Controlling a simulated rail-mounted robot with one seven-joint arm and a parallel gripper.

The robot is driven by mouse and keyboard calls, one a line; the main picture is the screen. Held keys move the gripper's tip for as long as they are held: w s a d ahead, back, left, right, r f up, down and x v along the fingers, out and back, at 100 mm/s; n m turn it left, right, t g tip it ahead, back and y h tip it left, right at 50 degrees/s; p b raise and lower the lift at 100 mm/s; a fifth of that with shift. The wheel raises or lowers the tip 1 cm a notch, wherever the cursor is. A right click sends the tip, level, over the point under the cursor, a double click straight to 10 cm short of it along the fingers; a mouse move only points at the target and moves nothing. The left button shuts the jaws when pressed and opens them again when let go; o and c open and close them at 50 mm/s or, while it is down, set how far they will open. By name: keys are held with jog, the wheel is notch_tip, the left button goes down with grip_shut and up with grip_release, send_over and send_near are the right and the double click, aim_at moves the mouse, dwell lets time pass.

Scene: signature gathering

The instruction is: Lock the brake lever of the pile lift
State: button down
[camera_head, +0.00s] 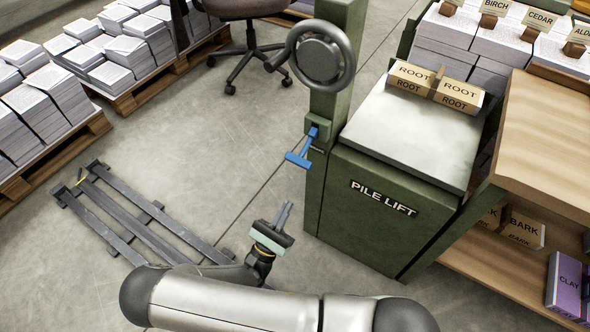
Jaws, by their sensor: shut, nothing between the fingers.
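The pile lift (375,212) is a dark green cabinet with a pale top plate and a green post on its left. The blue brake lever (301,157) is on the front of the post, below a black handwheel (321,56). The lever sticks out to the lower left and ends in a crossbar. My gripper (286,210) is shut and empty. It is below and slightly left of the lever, apart from it, with its fingers pointing up in the picture. Whether the lever touches any catch is too small to tell.
Paper stacks on pallets (62,142) stand at the upper left. A dark metal frame (150,243) lies on the floor at left. An office chair (247,52) is behind. Cartons labelled ROOT (410,77) sit on the lift top. A wooden shelf (545,140) is at right.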

jog(key=shift+a+f+n+t+y, duration=0.1)
jog(key=shift+a+n+t+y, duration=0.15)
jog(key=shift+n+t+y, duration=0.2)
jog(key=b, duration=0.3)
send_near(308, 145)
jog(key=shift+w+d, duration=0.6)
jog(key=shift+w, duration=0.8)
jog(key=shift+p, duration=0.4)
